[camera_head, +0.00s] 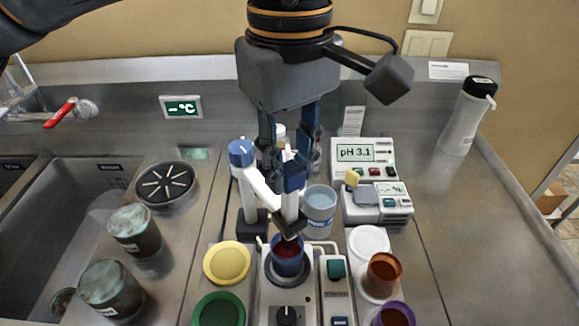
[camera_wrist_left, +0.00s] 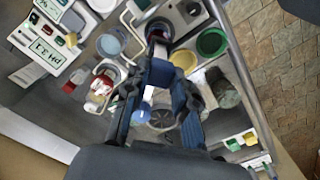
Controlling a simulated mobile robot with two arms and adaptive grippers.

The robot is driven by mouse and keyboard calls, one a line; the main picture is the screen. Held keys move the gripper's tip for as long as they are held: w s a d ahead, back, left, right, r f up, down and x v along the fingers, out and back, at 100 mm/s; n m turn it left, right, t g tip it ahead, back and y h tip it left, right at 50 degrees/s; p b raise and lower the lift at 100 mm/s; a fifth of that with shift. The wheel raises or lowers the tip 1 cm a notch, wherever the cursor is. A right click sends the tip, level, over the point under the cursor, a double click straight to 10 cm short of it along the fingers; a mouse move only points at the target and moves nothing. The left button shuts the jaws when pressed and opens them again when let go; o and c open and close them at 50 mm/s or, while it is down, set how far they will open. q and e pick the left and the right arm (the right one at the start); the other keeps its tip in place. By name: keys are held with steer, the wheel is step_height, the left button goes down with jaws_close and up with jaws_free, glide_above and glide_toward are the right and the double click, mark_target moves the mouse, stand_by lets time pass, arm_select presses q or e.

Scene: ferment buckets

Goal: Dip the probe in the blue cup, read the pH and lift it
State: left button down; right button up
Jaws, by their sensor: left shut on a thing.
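The blue cup (camera_head: 288,262) holds dark red liquid and stands on a round plate at front centre in the head view. My left gripper (camera_head: 286,218) comes down from above, directly over the cup. I cannot tell how deep the tip is. The pH meter (camera_head: 362,155) reads "pH 3.1". My right gripper is out of view.
A white stand with a blue knob (camera_head: 240,152) is close left of the gripper. A beaker of clear liquid (camera_head: 319,208) stands just behind the cup. A brown cup (camera_head: 382,274) is to the right, a yellow lid (camera_head: 227,262) to the left.

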arm_select(q)
steer(key=shift+w+r, duration=0.1)
steer(key=shift+r, duration=0.3)
steer(key=c, duration=1.3)
jaws_free()
steer(key=shift+o, duration=1.1)
step_height(320, 180, up, 12)
